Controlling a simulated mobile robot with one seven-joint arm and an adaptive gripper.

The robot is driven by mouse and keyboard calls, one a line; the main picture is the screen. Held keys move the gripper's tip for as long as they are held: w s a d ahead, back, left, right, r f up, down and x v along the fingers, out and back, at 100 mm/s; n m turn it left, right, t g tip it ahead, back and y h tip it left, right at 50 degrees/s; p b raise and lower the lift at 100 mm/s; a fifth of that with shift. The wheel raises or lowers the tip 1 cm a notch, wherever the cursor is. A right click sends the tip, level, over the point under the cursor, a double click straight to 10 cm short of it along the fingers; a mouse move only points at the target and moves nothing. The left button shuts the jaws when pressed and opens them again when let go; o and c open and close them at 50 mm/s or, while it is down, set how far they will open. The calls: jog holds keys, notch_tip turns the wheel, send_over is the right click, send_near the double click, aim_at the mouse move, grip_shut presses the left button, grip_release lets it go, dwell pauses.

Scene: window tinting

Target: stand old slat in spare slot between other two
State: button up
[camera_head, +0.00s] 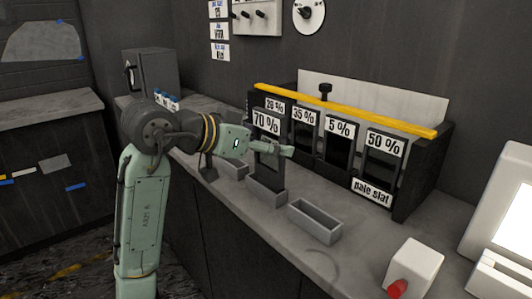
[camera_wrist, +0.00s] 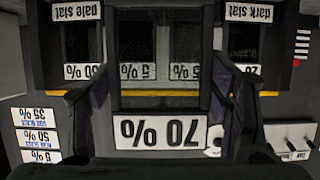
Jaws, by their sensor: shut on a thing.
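My gripper (camera_head: 268,148) is shut on a dark slat with a white "70 %" label (camera_head: 266,122). The slat is upright, its lower end at or just above the middle grey trough (camera_head: 266,192); I cannot tell if it is seated. In the wrist view the 70 % slat (camera_wrist: 160,131) shows upside down between my two fingers. A "pale slat" sign (camera_head: 372,191) is below the 50 % slat.
An empty grey trough (camera_head: 315,222) lies right of the middle one, and another (camera_head: 235,168) lies left. A white box with a red button (camera_head: 398,289) stands at the front right.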

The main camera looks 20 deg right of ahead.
aim_at(263, 155)
jog(key=f, duration=0.1)
jog(key=w+f, duration=0.1)
jog(key=shift+w+d+f+p, duration=0.1)
jog(key=shift+f+p, duration=0.2)
jog(key=shift+f, duration=0.55)
jog(key=shift+f, duration=0.2)
jog(key=o, duration=1.2)
jog(key=shift+c, duration=0.2)
jog(key=shift+r, duration=0.15)
jog(key=shift+r, duration=0.15)
jog(key=b+v, duration=0.1)
jog(key=v, duration=1.1)
